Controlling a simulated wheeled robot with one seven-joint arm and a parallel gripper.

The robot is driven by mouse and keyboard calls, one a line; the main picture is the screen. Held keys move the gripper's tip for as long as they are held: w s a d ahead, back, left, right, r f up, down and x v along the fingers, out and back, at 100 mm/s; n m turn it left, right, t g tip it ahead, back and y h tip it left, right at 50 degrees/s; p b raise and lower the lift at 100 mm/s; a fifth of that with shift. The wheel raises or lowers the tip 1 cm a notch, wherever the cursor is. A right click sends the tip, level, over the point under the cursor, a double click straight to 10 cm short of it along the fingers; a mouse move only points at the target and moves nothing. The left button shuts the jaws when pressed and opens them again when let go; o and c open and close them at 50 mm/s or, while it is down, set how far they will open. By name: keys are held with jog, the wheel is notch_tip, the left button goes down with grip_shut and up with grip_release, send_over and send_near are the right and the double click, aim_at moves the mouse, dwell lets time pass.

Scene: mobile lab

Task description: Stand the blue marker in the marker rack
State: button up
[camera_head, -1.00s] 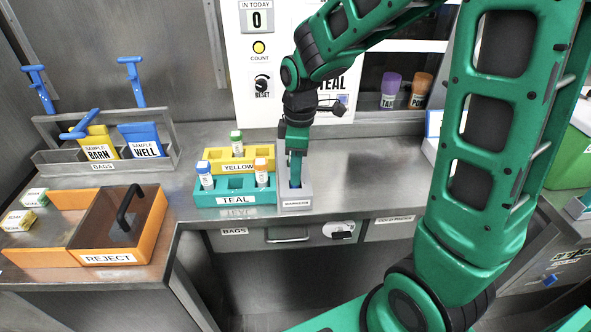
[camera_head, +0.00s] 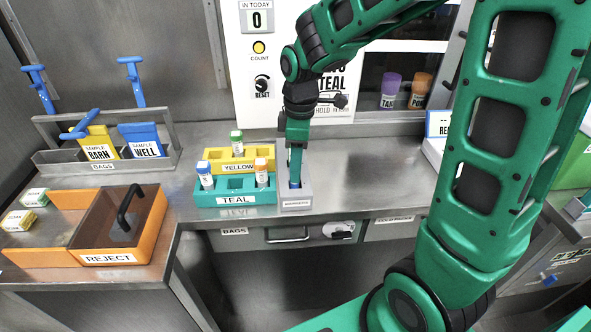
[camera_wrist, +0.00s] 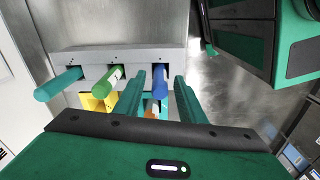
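The grey marker rack (camera_head: 296,204) stands on the bench to the right of the teal rack; it also shows as a grey bar in the wrist view (camera_wrist: 135,57). The blue marker (camera_wrist: 160,82) is upright, with its far end at the rack's right part in the wrist view. A green marker (camera_wrist: 107,80) and a teal marker (camera_wrist: 58,84) stand at the rack to its left. My gripper (camera_wrist: 158,86) is around the blue marker, with a visible gap between it and each finger. In the head view my gripper (camera_head: 295,178) points down over the rack and hides most of the markers.
The teal rack (camera_head: 236,198) and yellow rack (camera_head: 240,167) hold capped vials close to the left. The bench (camera_head: 370,165) to the right is clear.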

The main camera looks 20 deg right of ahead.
jog(key=r, duration=0.9)
jog(key=shift+s+d+r, duration=0.1)
jog(key=shift+d+r, duration=0.1)
jog(key=shift+r, duration=0.2)
jog(key=s+d+f+m, duration=0.2)
jog(key=s+d+m, duration=0.6)
jog(key=s, duration=0.3)
jog(key=s+d+f+m, duration=0.3)
jog(key=s+d+m, duration=0.6)
jog(key=s+m, duration=0.2)
jog(key=shift+s, duration=0.5)
